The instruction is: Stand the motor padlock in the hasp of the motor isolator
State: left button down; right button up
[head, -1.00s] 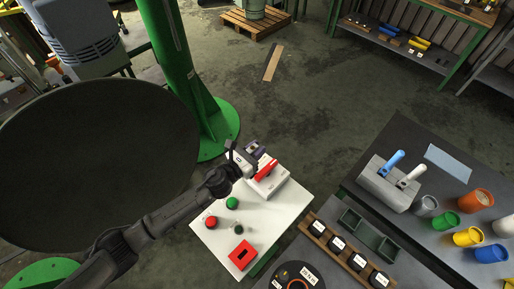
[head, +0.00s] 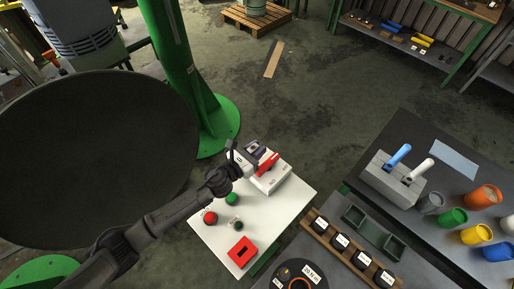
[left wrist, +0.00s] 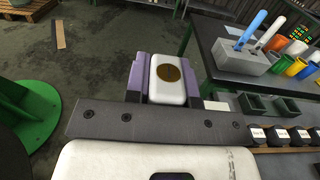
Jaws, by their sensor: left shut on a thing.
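My left gripper (head: 256,149) is at the far corner of the white panel, close beside the motor isolator (head: 272,181), a pale box with a red handle (head: 267,164). In the left wrist view its purple fingers (left wrist: 165,80) are shut on a pale rounded block with a brass disc, which looks like the motor padlock (left wrist: 168,95). The padlock's shackle is not clear. I cannot tell whether the padlock touches the hasp; the hasp is not clearly visible. My right gripper is not in view.
The white panel (head: 265,215) also carries red and green buttons and a red block (head: 242,252). A green column (head: 190,90) stands behind the arm. At right, a dark bench (head: 400,135) holds a grey block with handles (head: 392,182) and several coloured cups.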

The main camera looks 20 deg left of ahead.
pick_arm(q)
jog(key=shift+f+b, duration=0.45)
jog(key=shift+f, duration=0.35)
dwell(0.6)
dwell(0.7)
jog(key=shift+f+b, duration=0.5)
jog(key=shift+f, duration=0.15)
jog(key=shift+f+b, duration=0.8)
jog(key=shift+f, duration=0.1)
jog(key=shift+f+b, duration=0.6)
jog(key=shift+f, duration=0.1)
